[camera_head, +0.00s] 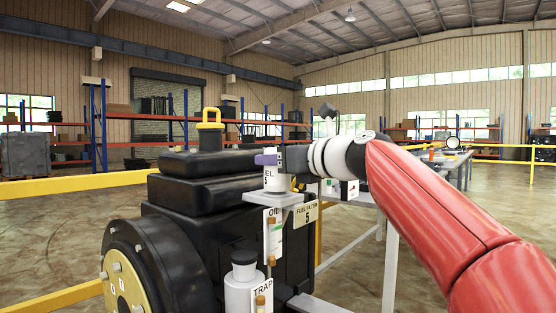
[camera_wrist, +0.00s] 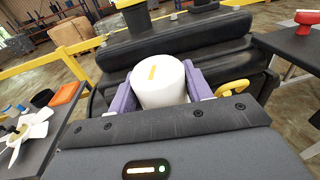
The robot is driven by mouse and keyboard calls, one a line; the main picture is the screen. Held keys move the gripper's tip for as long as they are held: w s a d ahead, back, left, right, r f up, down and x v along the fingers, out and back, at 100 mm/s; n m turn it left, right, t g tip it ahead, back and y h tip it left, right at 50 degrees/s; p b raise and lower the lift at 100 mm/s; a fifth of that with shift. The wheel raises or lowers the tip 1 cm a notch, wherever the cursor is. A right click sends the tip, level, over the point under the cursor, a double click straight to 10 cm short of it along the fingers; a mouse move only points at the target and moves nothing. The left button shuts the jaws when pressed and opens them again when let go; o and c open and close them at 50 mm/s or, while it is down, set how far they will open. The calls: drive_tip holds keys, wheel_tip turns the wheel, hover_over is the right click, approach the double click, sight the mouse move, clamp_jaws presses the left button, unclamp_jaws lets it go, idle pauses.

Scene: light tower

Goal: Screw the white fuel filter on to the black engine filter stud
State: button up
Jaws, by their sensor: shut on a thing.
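The white fuel filter (camera_head: 277,181) is upright at the right side of the black engine (camera_head: 200,190), just above the "FUEL FILTER" label plate. My gripper (camera_head: 268,160), with purple fingers, is shut on its upper part from the right. In the wrist view, the filter's white top with a yellow mark (camera_wrist: 158,80) sits between the two purple fingers of my gripper (camera_wrist: 160,88). The engine filter stud is hidden, so I cannot tell whether the filter touches it.
A white trap container (camera_head: 240,292) with a black cap stands below and in front. Yellow rails (camera_head: 75,185) run at the left. In the wrist view, a table with a white fan (camera_wrist: 28,130) and orange tray (camera_wrist: 66,93) is left.

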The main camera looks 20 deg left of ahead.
drive_tip(key=shift+c, duration=1)
drive_tip(key=shift+s+r, duration=0.1)
drive_tip(key=shift+s, duration=0.05)
drive_tip(key=shift+m+t+h, duration=0.7)
drive_tip(key=shift+m+t, duration=0.2)
drive_tip(key=shift+t, duration=0.2)
drive_tip(key=shift+a+f+m+t+h, duration=0.1)
drive_tip(key=shift+f+m+t+h, duration=0.15)
drive_tip(key=shift+m+t+h, duration=0.6)
